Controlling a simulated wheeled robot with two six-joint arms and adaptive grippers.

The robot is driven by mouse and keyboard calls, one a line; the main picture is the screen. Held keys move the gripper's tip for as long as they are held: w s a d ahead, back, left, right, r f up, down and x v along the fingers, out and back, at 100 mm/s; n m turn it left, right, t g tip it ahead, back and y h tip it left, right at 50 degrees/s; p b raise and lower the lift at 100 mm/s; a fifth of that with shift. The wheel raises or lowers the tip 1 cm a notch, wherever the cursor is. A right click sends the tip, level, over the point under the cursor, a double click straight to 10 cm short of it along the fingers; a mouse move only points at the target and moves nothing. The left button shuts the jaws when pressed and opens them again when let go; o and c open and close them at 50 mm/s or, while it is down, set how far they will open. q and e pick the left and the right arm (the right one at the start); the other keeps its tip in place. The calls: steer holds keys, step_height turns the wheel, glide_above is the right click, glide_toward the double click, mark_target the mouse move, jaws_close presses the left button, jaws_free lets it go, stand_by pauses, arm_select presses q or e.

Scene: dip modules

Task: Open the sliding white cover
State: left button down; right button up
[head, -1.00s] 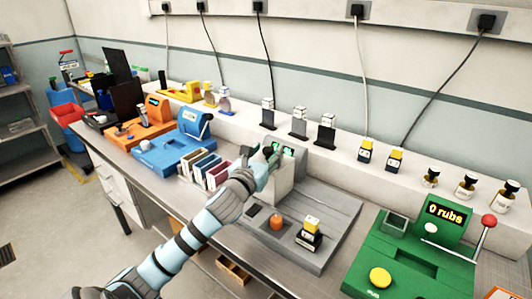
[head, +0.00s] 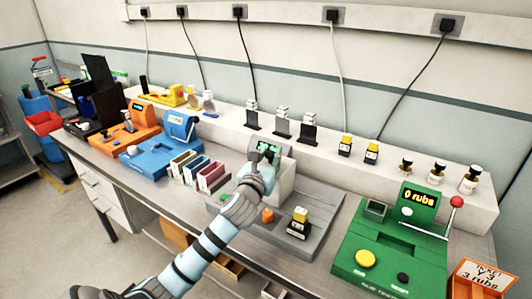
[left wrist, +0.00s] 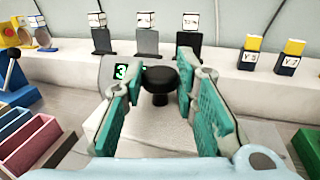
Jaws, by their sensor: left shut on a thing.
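The white cover (head: 285,182) is a pale block on the grey module in the middle of the bench. In the left wrist view the cover (left wrist: 150,128) lies below and between the fingers, with a black knob (left wrist: 160,80) standing on it. My left gripper (head: 263,156) is at the knob. In the left wrist view its teal fingers (left wrist: 160,72) are on either side of the knob, shut on it. A small green-lit display (head: 268,149) is just behind the hand. My arm hides part of the module. My right gripper is not in view.
The grey module base (head: 325,215) carries an orange button (head: 267,215) and a yellow-topped black piece (head: 299,222). Coloured card holders (head: 212,176) stand close left. A green machine (head: 392,250) is at right, a blue one (head: 160,150) at left. A ledge with small bottles runs behind.

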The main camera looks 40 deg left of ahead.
mark_target(284, 170)
arm_select(q)
steer(key=shift+w+d+r+p, duration=0.1)
steer(key=shift+d+r+p, duration=0.1)
steer(key=shift+d+p, duration=0.25)
steer(key=shift+d+r+p, duration=0.15)
steer(key=shift+d+p, duration=0.05)
steer(key=shift+d, duration=0.4)
steer(key=shift+w+d+f+p, duration=0.1)
steer(key=shift+d+p, duration=0.3)
steer(key=shift+d, duration=0.25)
steer(key=shift+w+d+f+p, duration=0.1)
steer(key=shift+d+p, duration=0.3)
steer(key=shift+d, duration=0.2)
steer(key=shift+d+f, duration=0.2)
steer(key=shift+d, duration=0.35)
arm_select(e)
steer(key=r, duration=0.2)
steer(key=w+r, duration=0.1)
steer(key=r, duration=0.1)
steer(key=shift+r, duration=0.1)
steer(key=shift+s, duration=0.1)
arm_select(q)
steer(key=c, duration=1.3)
jaws_free()
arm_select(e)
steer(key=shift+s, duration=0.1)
arm_select(q)
steer(key=v, duration=1.2)
